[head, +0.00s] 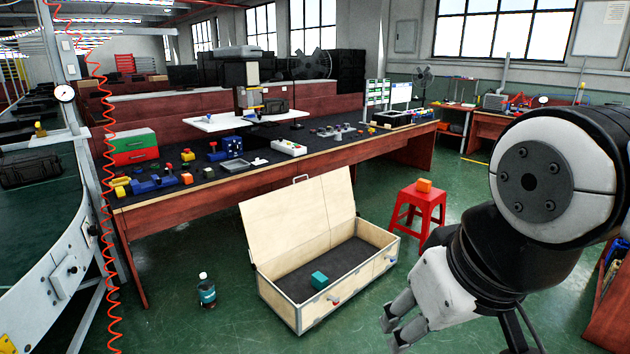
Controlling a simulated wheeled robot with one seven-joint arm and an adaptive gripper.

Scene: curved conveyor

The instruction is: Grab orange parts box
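A small orange box (424,185) sits on top of a red stool (420,208) right of centre. My gripper (389,335) is at the lower right, in front of and below the stool in the picture, well apart from the orange box. Its two fingers point to the lower left with a gap between them, and nothing shows between them. My arm takes up the right side of the view.
An open wooden chest (280,303) with a teal block (319,281) inside stands on the floor left of the stool. A bottle (207,290) stands further left. A long workbench (180,209) with many parts runs behind. A curved conveyor (50,270) is at the left.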

